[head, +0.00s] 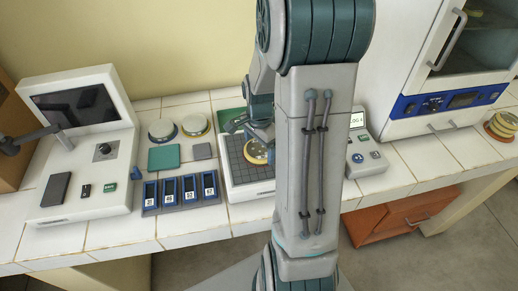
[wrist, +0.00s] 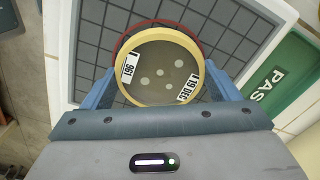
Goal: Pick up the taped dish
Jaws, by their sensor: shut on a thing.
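The taped dish (wrist: 160,73) is round, with a yellow tape band around its rim, two white labels and several pale spots inside. In the wrist view it sits between the two fingers of my gripper (wrist: 165,90), which is shut on it from both sides. A red ring shows along its far edge. In the head view the dish (head: 256,152) is over the dark gridded pad (head: 238,172) of a white device, partly hidden by my arm. My gripper (head: 258,138) is at the dish there. I cannot tell whether the dish touches the pad.
Two lidded dishes (head: 178,128) stand at the back left, near a teal square (head: 164,158) and a row of numbered dark slots (head: 180,193). A monitor device (head: 80,150) is at the left. A white incubator (head: 450,70) and stacked dishes (head: 502,124) are at the right.

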